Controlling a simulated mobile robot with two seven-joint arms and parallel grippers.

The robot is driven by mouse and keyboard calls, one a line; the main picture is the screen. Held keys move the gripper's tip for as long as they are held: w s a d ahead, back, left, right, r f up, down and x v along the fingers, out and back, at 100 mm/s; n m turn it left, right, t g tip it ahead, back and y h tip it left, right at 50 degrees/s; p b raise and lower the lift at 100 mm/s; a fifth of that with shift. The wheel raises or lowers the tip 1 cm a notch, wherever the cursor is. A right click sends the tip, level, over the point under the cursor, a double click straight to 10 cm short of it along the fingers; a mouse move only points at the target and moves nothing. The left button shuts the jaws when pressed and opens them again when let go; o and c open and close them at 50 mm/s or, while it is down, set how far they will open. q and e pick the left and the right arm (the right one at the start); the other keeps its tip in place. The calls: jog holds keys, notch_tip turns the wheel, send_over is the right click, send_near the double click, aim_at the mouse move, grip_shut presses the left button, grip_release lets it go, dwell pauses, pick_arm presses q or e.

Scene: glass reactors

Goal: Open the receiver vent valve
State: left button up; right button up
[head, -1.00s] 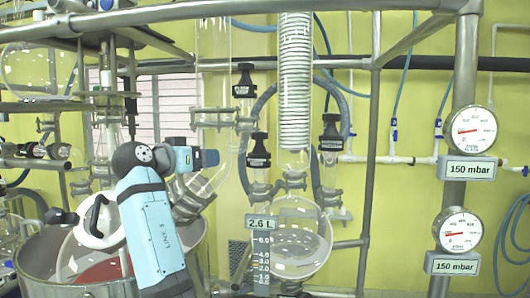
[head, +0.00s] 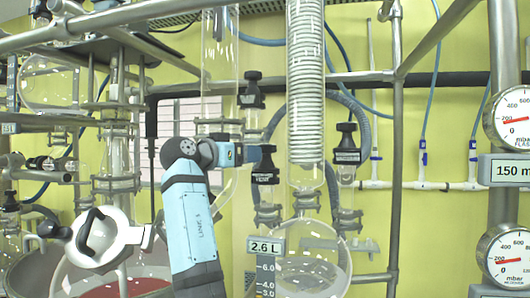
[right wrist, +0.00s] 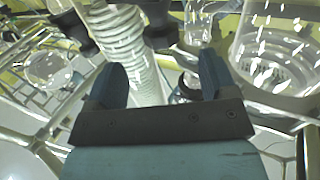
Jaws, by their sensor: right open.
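The receiver vent valve (head: 265,172) is a black-handled valve on a glass neck, left of the coil condenser in the head view. Its small label is only partly readable, with "VENT" on it. My right gripper (head: 258,154) points right, its tip beside the valve's black top and overlapping it in the picture. Whether it touches cannot be told. In the right wrist view my right gripper (right wrist: 161,63) is open, with two dark blue fingers wide apart and nothing gripped. The glass coil shows beyond and between them. My left gripper is not in view.
Other black valves stand at upper left (head: 251,95) and right (head: 347,150) of it. The coil condenser (head: 305,80) is close by, above the round receiver flask (head: 312,265). Metal frame bars (head: 395,130) and gauges (head: 507,255) are at right.

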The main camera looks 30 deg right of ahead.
aim_at(265, 152)
jog(key=p+x, duration=0.1)
jog(key=x, duration=0.7)
jog(key=shift+w+d, duration=0.15)
jog(key=shift+d, duration=0.1)
jog(key=c, duration=0.9)
